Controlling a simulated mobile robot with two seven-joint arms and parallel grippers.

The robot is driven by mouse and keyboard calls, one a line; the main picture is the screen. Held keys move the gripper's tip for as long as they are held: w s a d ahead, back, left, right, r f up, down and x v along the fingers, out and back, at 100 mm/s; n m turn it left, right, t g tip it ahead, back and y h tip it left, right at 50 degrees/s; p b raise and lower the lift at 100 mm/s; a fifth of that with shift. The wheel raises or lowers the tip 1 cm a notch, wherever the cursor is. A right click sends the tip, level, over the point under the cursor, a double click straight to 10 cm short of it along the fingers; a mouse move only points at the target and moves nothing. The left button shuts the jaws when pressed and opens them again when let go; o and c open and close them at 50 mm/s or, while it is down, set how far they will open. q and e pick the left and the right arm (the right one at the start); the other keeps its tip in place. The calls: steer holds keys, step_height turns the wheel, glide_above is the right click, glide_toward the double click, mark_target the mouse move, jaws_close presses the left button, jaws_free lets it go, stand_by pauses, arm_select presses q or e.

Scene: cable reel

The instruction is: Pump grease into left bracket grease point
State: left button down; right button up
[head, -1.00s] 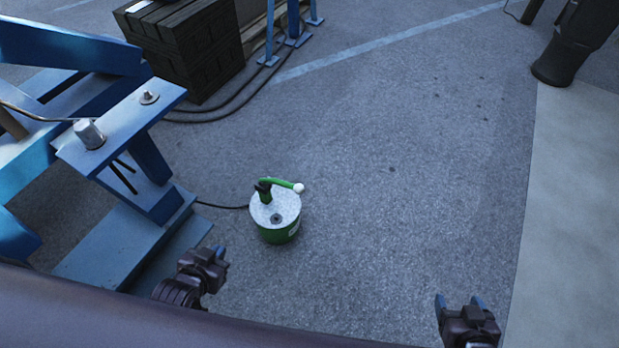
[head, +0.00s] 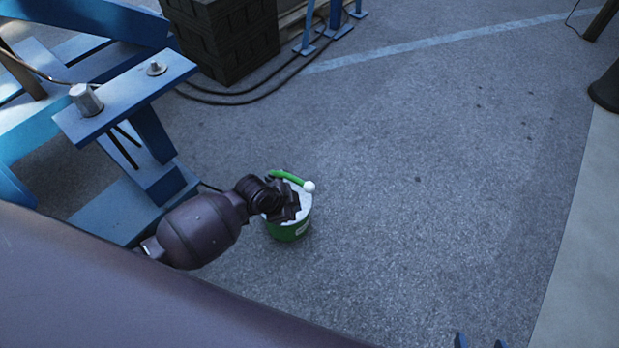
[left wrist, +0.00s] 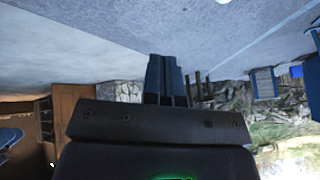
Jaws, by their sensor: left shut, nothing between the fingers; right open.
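A green grease pump bucket (head: 288,230) with a pale lid stands on the ground at centre. Its green lever (head: 287,177) ends in a white knob (head: 309,186). My left gripper (head: 287,212) is in front of the bucket's lid in the head view and hides part of it; I cannot tell if it touches. Its fingers are shut and empty in the left wrist view (left wrist: 166,80). The blue bracket (head: 125,100) at left carries a metal cylinder (head: 86,99) and a bolt (head: 156,68). My right gripper (head: 480,342) shows only its fingertips, open, at the bottom edge.
A dark stack of blocks (head: 225,40) stands at the back left, with black cables (head: 240,100) on the ground before it. A dark post base (head: 606,90) is at the right edge. The asphalt right of the bucket is clear.

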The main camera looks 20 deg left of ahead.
arm_select(q)
steer(key=w+a+f+m+g+y+b, duration=0.1)
steer(key=w+f+m+g+b, duration=0.25)
steer(key=w, duration=0.55)
step_height(320, 180, up, 4)
steer(key=m+g+y+b, duration=0.1)
steer(key=m+g+b, duration=0.2)
steer(key=m, duration=0.2)
glide_above(308, 183)
steer(key=a, duration=0.2)
steer(key=shift+w+a+r+m, duration=0.15)
steer(key=shift+w+a+m, duration=0.05)
steer(key=shift+w, duration=0.2)
steer(key=shift+w+a+r+m, duration=0.15)
steer(key=shift+w, duration=0.25)
arm_select(e)
step_height(308, 183, down, 6)
steer(key=g, duration=0.1)
steer(key=shift+s+a, duration=0.2)
arm_select(q)
steer(key=shift+f, duration=0.1)
arm_select(e)
steer(key=shift+f, duration=0.2)
